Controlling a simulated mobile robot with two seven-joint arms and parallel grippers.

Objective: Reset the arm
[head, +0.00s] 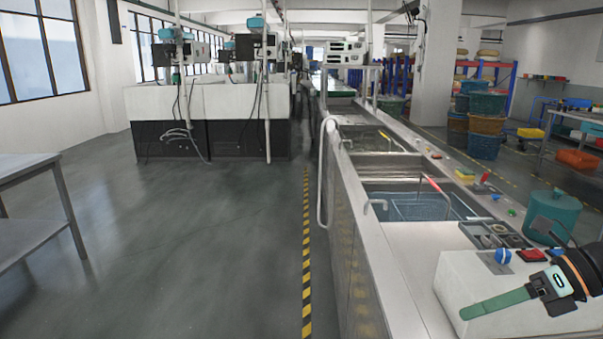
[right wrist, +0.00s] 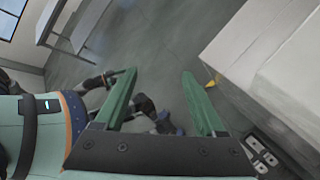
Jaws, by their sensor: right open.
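My right gripper (head: 466,312) comes in from the right edge of the head view, in front of the white control box at the tank line's near end. Its green fingers point left. In the right wrist view the two green fingers of the right gripper (right wrist: 160,75) stand wide apart with nothing held between them. The grey floor and some dark parts, which I cannot make out well, show beyond the gap. My left gripper does not show in the head view.
The white control box (head: 453,275) has a blue knob (head: 503,256) and a red switch (head: 531,255). A teal canister (head: 552,215) stands behind it. The tank with blue liquid (head: 415,206) lies further on. A grey table (head: 28,163) stands left; open floor (head: 190,230) lies between.

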